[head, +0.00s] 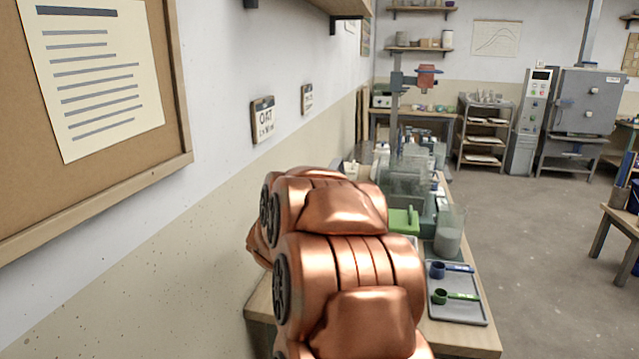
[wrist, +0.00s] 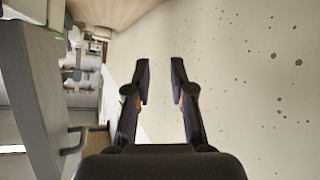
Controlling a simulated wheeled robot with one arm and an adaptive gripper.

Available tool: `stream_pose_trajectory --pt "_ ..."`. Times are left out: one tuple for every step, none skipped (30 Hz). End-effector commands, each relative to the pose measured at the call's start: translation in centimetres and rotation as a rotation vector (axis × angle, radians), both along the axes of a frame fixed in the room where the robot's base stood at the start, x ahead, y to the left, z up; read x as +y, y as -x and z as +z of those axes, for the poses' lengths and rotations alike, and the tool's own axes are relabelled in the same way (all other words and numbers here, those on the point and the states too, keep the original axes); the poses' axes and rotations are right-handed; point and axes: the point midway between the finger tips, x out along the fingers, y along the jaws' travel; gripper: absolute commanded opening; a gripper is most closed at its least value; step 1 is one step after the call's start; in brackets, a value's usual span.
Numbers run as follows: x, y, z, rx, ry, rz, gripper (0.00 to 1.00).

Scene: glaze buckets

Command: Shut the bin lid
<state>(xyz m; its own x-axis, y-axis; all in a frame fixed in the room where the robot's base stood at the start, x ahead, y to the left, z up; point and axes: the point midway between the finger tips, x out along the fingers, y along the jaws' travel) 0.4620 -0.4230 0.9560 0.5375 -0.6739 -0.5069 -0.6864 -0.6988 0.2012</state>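A bin with a green lid or flap (head: 403,220) stands on the bench beyond my copper arm. My arm hides much of it, and I cannot tell how far the lid is open. In the wrist view, my gripper (wrist: 161,64) has its two dark fingers apart with nothing between them. It faces the pale speckled wall. A large grey panel (wrist: 35,90) with a bent handle lies left of the fingers, apart from them; I cannot tell if it belongs to the bin. My gripper is hidden behind my arm in the head view.
A grey tray (head: 458,312) with a blue scoop (head: 437,269) and a green scoop (head: 441,296) lies on the bench's right side. A clear container (head: 449,232) stands behind it. The wall and a corkboard (head: 170,95) are close on the left. Floor (head: 545,250) is clear on the right.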

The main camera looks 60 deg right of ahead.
Motion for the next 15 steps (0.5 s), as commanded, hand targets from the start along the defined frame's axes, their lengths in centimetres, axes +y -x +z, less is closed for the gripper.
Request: stream_pose_trajectory --pt "-1.3 -0.5 0.1 -0.075 0.017 -0.075 0.23" --pt "-2.2 -0.7 0.6 -0.130 0.031 -0.125 0.23" --pt "-3.2 -0.8 1.3 -0.204 0.045 -0.191 0.23" --pt "-3.9 -1.0 1.9 -0.261 0.055 -0.236 0.23" --pt "-4.6 -1.0 2.5 -0.323 0.070 -0.280 0.23" --pt "-5.4 -1.1 3.3 -0.404 0.085 -0.337 0.23" --pt "-5.9 -1.1 4.0 -0.470 0.098 -0.375 0.23" --pt "-6.4 -1.1 4.7 -0.536 0.115 -0.413 0.23" --pt "-6.9 -1.0 5.6 -0.624 0.130 -0.459 0.23" --pt "-7.2 -0.8 6.3 -0.689 0.147 -0.490 0.23" --pt "-7.5 -0.7 6.9 -0.753 0.160 -0.517 0.23" --pt "-7.7 -0.5 7.5 -0.836 0.176 -0.550 0.23" --pt "-7.8 -0.3 8.1 -0.897 0.190 -0.572 0.23" --pt "-7.9 -0.2 8.5 -0.951 0.201 -0.589 0.23" --pt "-7.9 0.2 9.2 -1.023 0.218 -0.610 0.23"
